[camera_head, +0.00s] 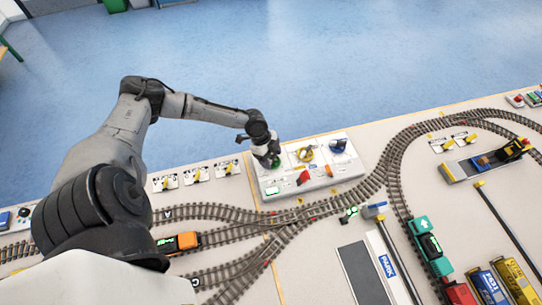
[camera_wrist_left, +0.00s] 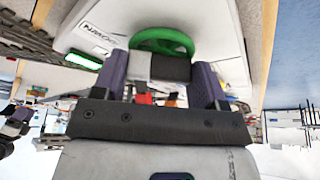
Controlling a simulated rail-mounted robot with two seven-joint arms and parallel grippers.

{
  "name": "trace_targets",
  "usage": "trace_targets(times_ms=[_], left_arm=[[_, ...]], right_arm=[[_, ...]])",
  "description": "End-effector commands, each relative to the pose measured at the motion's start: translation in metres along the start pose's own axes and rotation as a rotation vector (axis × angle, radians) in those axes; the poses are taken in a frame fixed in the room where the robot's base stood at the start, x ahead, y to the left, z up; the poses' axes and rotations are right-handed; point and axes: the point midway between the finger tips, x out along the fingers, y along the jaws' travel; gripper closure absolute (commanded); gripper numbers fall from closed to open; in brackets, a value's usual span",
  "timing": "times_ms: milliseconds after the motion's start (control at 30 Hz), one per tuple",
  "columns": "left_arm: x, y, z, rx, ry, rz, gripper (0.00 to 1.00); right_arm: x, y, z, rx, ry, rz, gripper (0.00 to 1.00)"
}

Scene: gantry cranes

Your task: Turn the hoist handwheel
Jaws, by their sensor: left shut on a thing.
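In the left wrist view the green handwheel (camera_wrist_left: 181,39) shows as a ring just beyond the two fingers. My left gripper (camera_wrist_left: 160,88) is shut on the green handwheel, with a grey and dark block between its fingers. The exact contact is partly hidden. My right gripper is not in view.
Small switch plates (camera_head: 196,175) lie left of the panel. Model tracks (camera_head: 240,213) curve around its front and right. An orange locomotive (camera_head: 179,243) and several coloured wagons stand on the tracks.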

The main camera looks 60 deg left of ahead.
Motion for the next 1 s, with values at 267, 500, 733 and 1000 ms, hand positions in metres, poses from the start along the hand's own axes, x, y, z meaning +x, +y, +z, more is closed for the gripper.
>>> trace_targets(times_ms=[267, 500, 733, 1000], left_arm=[[-0.005, 0.002, -0.003, -0.111, 0.0, -0.042, 0.58], [-0.007, 0.003, -0.004, -0.303, 0.001, -0.121, 0.58], [-0.006, 0.004, -0.004, -0.484, 0.0, -0.197, 0.58], [-0.004, 0.004, -0.004, -0.653, 0.001, -0.267, 0.58]], right_arm=[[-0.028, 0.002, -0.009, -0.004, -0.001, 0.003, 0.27], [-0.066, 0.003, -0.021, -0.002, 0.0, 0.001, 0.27], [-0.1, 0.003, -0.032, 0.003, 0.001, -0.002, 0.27], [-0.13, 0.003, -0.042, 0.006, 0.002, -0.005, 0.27]])
